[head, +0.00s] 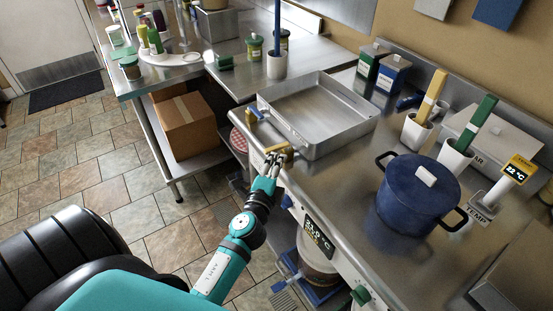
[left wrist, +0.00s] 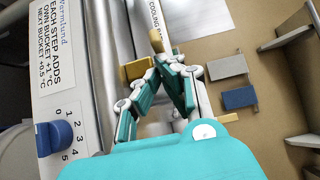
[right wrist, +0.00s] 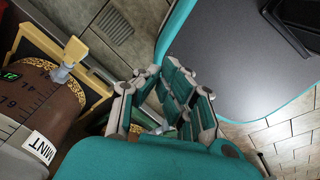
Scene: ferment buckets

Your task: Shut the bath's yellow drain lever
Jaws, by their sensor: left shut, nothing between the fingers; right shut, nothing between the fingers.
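The bath (head: 345,140) is a shallow empty metal basin on the steel counter. A yellow lever piece (head: 281,149) lies at its near left corner, right by the fingertips of my left gripper (head: 270,160). The lever's pivot is partly hidden by the gripper. My right gripper (right wrist: 165,95) is shut and empty, away from the bath.
A blue lidded pot (head: 415,195) stands on the counter to the right. A blue dial (left wrist: 55,138) is on the front panel. A brown bucket labelled MINT (right wrist: 50,105) shows in the right wrist view. A cardboard box (head: 187,125) sits on the lower shelf.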

